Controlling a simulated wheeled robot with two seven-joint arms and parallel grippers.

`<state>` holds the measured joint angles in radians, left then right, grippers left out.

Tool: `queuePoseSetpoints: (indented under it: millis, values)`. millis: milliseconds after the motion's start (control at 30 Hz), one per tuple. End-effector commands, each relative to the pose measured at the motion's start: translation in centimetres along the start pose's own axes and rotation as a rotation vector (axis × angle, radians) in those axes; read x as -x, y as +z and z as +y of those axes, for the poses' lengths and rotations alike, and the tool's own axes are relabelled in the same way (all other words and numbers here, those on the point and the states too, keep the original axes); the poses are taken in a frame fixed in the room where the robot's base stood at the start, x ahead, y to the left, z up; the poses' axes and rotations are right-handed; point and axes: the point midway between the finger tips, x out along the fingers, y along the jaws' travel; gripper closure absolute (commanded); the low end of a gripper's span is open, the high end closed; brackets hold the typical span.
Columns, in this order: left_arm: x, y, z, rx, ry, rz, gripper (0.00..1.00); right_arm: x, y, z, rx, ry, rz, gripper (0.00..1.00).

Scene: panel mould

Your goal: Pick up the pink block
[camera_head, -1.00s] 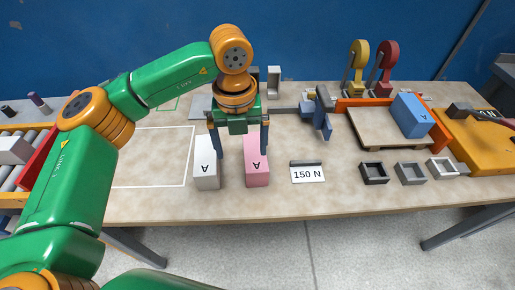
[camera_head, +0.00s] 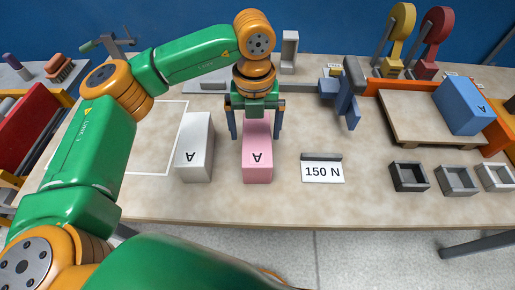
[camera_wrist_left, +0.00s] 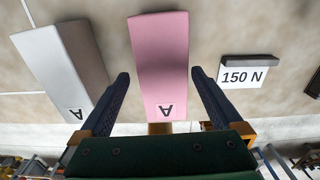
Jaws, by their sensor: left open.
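The pink block (camera_head: 257,166), marked with a letter A, stands on the table near its front edge. My left gripper (camera_head: 255,136) is open above it, with one finger on each side of the block in the head view. In the left wrist view the pink block (camera_wrist_left: 160,65) lies between the two open fingers (camera_wrist_left: 158,75), with gaps on both sides. I cannot tell how far the fingertips are above or behind it. My right gripper is not in view.
A white block (camera_head: 196,150) marked A stands just left of the pink one. A 150 N sign (camera_head: 322,172) stands to the right. A blue block (camera_head: 463,106) rests on a wooden board (camera_head: 400,128). Small trays (camera_head: 409,177) line the front right.

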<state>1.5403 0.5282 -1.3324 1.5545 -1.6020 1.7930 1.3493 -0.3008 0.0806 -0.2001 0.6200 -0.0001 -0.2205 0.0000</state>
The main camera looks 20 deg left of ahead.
Motion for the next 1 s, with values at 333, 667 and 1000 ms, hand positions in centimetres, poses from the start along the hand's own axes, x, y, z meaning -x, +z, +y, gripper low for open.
queuePoseSetpoints:
  millis: [333, 667, 1000]
  values:
    - [-5.3, -0.5, -0.4, 0.000, 0.001, 0.002, 0.00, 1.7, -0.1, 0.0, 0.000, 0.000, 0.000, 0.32]
    - [-5.4, -0.4, -0.4, -0.001, 0.000, 0.000, 0.38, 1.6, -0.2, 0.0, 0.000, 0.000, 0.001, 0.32]
    - [-5.3, -0.4, -0.5, -0.001, -0.001, 0.000, 1.00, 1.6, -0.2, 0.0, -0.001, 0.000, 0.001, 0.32]
